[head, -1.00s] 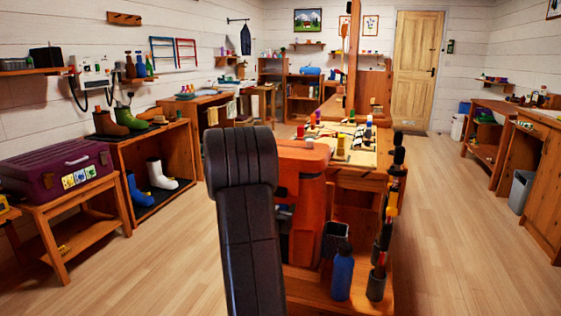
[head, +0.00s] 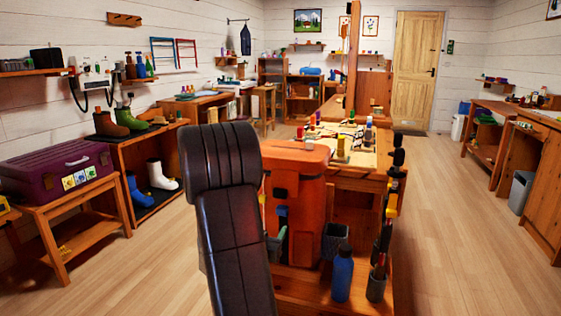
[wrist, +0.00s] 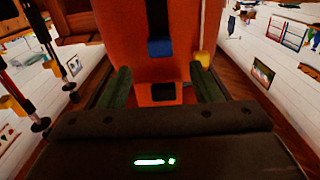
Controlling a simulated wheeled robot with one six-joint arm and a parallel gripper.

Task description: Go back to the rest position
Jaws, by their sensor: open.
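My black arm rises in the foreground of the head view and hides most of my gripper. One greenish finger of my gripper (head: 276,246) shows just right of the arm, low in front of the orange pack. In the wrist view, my gripper (wrist: 162,90) has its two green fingers spread apart, with nothing held between them. The orange pack (head: 297,205) stands upright at the near end of the wooden bench. It fills the wrist view behind the fingers (wrist: 150,20), with a blue strap piece (wrist: 160,47) hanging on it.
A dark cup (head: 334,238), a blue bottle (head: 342,275) and a holder with poles (head: 376,287) stand right of the pack. A purple case (head: 55,172) on a stand and a boot rack (head: 160,205) are at left. The floor at right (head: 460,230) is clear.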

